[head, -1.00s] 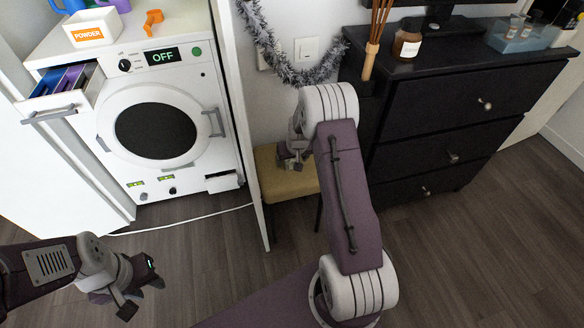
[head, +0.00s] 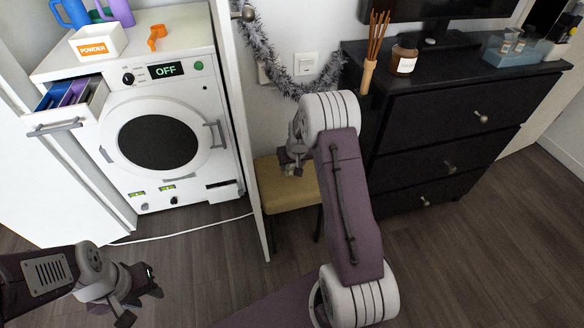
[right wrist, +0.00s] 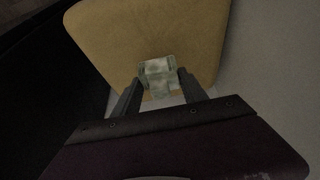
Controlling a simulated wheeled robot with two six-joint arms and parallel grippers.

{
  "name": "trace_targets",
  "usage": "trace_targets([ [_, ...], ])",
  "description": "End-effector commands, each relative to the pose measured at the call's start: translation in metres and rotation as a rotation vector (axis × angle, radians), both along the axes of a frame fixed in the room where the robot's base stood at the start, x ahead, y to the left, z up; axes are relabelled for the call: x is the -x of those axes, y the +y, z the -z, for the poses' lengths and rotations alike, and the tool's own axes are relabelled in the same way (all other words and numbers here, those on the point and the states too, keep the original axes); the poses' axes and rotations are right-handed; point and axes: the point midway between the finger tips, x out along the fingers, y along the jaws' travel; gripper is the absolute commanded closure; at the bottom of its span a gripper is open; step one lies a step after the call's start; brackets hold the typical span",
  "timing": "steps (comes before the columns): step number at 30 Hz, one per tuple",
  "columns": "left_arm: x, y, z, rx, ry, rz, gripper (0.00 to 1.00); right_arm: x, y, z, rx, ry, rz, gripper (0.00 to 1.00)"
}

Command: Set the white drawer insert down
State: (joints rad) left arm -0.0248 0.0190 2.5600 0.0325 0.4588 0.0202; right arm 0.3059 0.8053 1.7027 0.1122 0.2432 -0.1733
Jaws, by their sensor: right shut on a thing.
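I cannot make out a white drawer insert in either view. My right gripper (head: 291,168) is over the yellow stool seat (head: 292,195). In the right wrist view its fingers (right wrist: 158,84) are shut on a small folded, pale green-and-white patterned piece (right wrist: 159,68), with the seat behind it. Whether the piece touches the seat is unclear. My left gripper (head: 143,297) is at the lower left, in front of the washer and above the floor; its finger gap is not clear.
The washer (head: 203,100) has its detergent drawer (head: 55,118) pulled out, with blue and purple compartments. A white POWDER box (head: 99,41) and an orange clip-like item (head: 156,37) are on top. A black dresser (head: 440,108) stands right of the stool. Open floor lies in front.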

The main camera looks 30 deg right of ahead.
Motion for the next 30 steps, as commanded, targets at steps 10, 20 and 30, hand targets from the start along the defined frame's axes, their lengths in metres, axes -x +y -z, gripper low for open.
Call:
trace_targets([
  [10, 0.000, 0.000, -0.009, 0.000, 0.000, 0.000, 0.64, 0.074, -0.011, -0.051, 0.001, -0.003, 0.004, 0.95],
  [20, 0.000, 0.000, -0.006, 0.000, 0.000, 0.000, 0.64, 0.115, -0.016, -0.075, 0.001, -0.001, 0.001, 0.95],
  [30, 0.000, 0.000, -0.006, 0.000, 0.000, 0.000, 0.64, 0.116, -0.015, -0.076, 0.000, 0.000, -0.001, 0.95],
])
